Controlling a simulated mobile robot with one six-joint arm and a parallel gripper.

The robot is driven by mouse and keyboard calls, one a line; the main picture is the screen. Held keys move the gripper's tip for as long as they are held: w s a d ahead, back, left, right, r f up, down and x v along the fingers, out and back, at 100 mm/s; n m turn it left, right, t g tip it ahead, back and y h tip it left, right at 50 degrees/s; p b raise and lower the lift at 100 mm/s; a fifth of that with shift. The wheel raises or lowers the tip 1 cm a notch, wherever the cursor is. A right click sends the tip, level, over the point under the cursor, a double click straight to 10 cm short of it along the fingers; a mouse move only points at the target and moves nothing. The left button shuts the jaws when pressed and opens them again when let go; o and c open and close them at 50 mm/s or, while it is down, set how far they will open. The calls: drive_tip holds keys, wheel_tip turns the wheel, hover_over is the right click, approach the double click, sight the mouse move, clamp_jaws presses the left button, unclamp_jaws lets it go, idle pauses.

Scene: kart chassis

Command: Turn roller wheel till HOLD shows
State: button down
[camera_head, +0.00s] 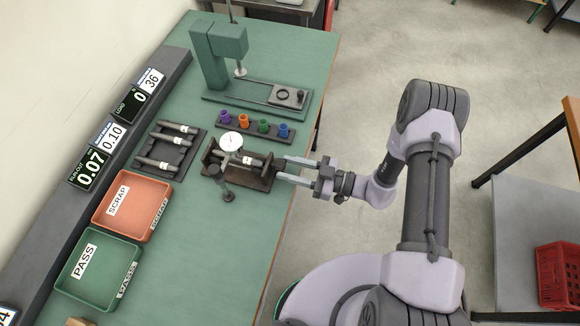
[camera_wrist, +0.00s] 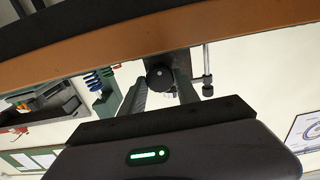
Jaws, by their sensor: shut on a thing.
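The roller fixture (camera_head: 258,183) stands near the bench's right edge with a grey roller lying across it. A white dial gauge (camera_head: 231,142) sits over it. My gripper (camera_head: 283,170) reaches in from the right and its jaws are shut at the fixture's right end. In the wrist view a dark round wheel (camera_wrist: 159,76) with a pale centre shows between the fingers of my gripper (camera_wrist: 172,88). The run-out display (camera_head: 90,165) reads 0.07 in light digits. I can make out no HOLD on it; its small lettering is hard to read.
The orange SCRAP tray (camera_head: 152,186) and green PASS tray (camera_head: 78,287) lie to the left. A rack (camera_head: 160,160) of rollers, a colored-plug block (camera_head: 254,133) and a green press (camera_head: 212,65) stand nearby. A load display (camera_head: 131,103) reads 0.

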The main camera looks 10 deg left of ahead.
idle(0.3)
drive_tip(key=c, duration=0.9)
unclamp_jaws()
drive_tip(key=shift+d, duration=0.1)
drive_tip(key=s+d+p, duration=0.1)
drive_tip(key=d, duration=1.6)
drive_tip(key=shift+s, duration=0.2)
drive_tip(key=shift+d, duration=0.1)
